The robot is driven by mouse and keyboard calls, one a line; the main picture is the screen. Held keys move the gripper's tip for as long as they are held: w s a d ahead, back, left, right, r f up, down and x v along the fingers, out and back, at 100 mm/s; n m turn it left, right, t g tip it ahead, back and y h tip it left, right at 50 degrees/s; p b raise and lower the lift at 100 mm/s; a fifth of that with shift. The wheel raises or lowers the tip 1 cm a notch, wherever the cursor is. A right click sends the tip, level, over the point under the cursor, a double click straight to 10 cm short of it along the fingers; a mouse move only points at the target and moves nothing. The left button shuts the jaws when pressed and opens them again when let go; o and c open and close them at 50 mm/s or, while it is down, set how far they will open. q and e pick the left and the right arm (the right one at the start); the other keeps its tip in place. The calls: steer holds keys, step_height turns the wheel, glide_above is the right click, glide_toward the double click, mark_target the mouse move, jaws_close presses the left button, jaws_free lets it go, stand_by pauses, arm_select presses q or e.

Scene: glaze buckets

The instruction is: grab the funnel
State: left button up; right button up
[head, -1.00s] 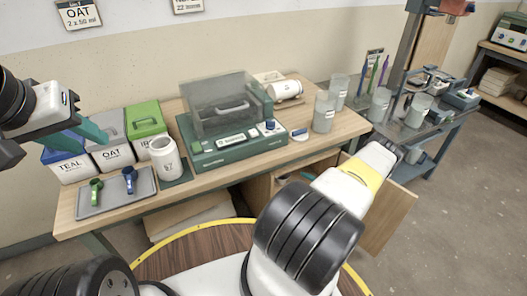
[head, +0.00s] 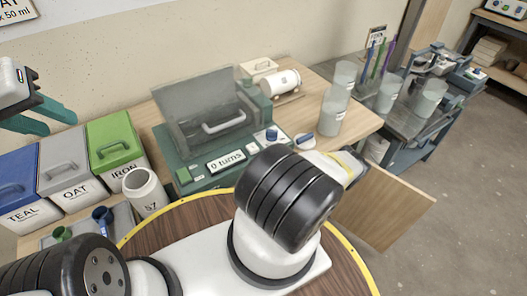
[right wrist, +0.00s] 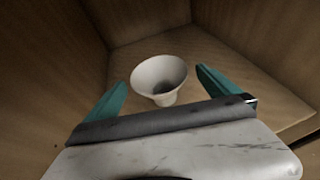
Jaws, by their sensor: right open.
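My right gripper (right wrist: 162,80) is open, with one teal finger to each side of the funnel in the picture. I see no finger touching it. My left gripper (head: 62,126) is open and empty at the left, above the lidded bins.
Drawer walls stand close around the right gripper. On the table are a green machine (head: 210,165), a white mug (head: 145,190), several lidded bins (head: 112,145) and clear cups (head: 332,115). A metal stand (head: 425,110) is at the right.

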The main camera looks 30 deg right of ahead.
steer(key=shift+x, duration=2.75)
steer(key=shift+a+f, duration=0.1)
steer(key=shift+f, duration=0.1)
steer(key=c, duration=1.1)
steer(key=shift+r, duration=0.2)
